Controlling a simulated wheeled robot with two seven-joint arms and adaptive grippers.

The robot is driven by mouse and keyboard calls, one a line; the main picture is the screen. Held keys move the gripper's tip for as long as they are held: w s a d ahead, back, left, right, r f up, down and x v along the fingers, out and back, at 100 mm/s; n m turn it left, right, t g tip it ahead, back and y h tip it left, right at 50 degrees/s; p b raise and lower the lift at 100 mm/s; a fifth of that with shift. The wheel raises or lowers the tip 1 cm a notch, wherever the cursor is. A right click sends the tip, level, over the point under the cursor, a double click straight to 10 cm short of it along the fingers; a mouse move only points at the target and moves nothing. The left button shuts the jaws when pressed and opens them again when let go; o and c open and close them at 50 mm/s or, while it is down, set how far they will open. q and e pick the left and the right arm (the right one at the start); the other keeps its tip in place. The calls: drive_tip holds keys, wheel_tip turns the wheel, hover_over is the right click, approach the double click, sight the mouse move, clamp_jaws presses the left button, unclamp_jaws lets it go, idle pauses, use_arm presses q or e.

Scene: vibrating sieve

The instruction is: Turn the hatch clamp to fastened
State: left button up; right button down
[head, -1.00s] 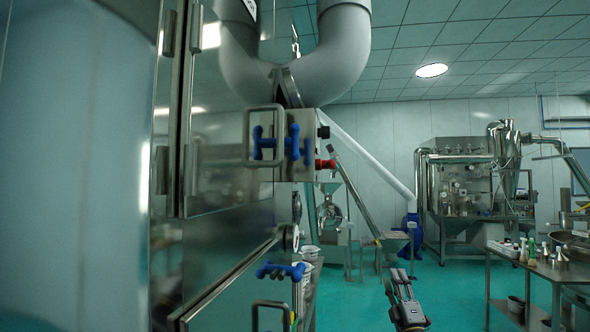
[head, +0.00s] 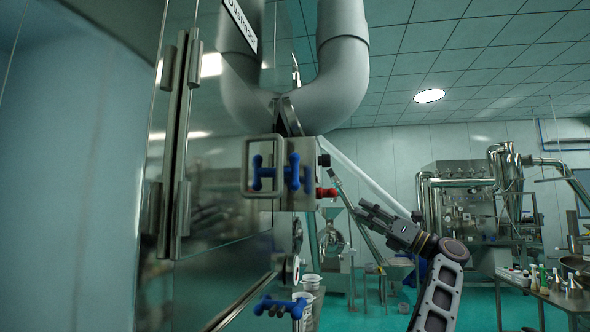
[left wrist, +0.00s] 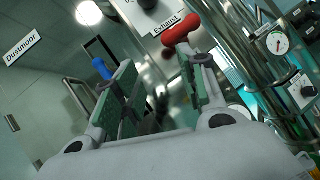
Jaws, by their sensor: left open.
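A blue clamp handle (head: 268,173) sits on the steel cabinet's front, by a square metal loop. A second blue clamp handle (head: 280,307) sits lower on the cabinet. I cannot tell for sure which one is the hatch clamp. My left gripper (head: 362,214) is open and empty, pointing left toward the cabinet, apart from both handles. In the left wrist view, my open left gripper (left wrist: 155,85) shows with a blue handle (left wrist: 101,69) beyond its left finger and a red handle (left wrist: 182,29) near its right fingertip; contact cannot be told. My right gripper is out of view.
The red handle (head: 327,192) sticks out on the cabinet's right side, near the upper clamp. Grey pipes (head: 345,75) rise above. A gauge (left wrist: 277,42) shows in the wrist view. A table with bottles (head: 545,290) stands at right.

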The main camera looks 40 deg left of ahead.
sight(294, 168)
use_arm(q)
drive_tip(key=s+d+r+n+g+h, duration=0.1)
drive_tip(key=s+r+n+h, duration=0.5)
drive_tip(key=s+r, duration=0.6)
drive_tip(key=shift+s+n+g+p, duration=0.3)
drive_tip(key=shift+s+n+g, duration=0.25)
drive_tip(key=shift+g, duration=0.35)
drive_tip(key=shift+a+r, duration=0.1)
drive_tip(key=shift+x, duration=6.75)
clamp_jaws()
